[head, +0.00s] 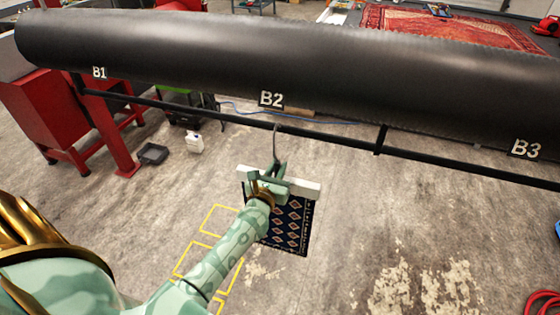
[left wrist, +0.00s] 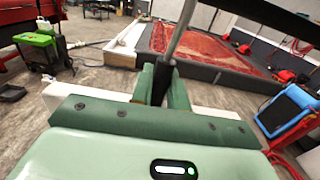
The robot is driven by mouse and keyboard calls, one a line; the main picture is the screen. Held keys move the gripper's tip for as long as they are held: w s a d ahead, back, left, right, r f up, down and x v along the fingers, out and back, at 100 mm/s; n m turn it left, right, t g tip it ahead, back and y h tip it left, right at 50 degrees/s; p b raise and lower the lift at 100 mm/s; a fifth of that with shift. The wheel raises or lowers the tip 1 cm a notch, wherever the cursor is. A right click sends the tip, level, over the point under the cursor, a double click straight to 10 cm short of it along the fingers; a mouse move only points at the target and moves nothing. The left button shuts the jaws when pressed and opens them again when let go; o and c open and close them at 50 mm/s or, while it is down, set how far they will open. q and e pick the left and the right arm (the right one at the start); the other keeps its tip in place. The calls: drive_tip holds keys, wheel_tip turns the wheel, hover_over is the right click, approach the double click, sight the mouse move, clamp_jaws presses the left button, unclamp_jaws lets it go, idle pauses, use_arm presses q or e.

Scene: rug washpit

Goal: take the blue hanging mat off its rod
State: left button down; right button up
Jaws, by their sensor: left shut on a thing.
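The blue mat (head: 290,225), dark blue with a patterned face, hangs from a white hanger bar (head: 305,188). A thin grey hook (head: 275,143) rises from the bar to the black rod (head: 230,117) near label B2. The hook's top meets the rod in the head view; whether it bears on it is unclear. My left gripper (head: 268,180) is shut on the hanger's dark stem, just below the hook. In the left wrist view, its fingers (left wrist: 162,88) pinch the stem, with the hook (left wrist: 181,30) rising above. My arm hides part of the mat. My right gripper is not in view.
A red stand (head: 110,130) is at left. A red hose (head: 542,303) lies at lower right. The concrete floor around the mat is mostly clear.

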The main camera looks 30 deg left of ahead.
use_arm(q)
drive_tip(key=shift+p+v, duration=0.55)
drive_tip(key=shift+v, duration=2.3)
drive_tip(key=v, duration=0.3)
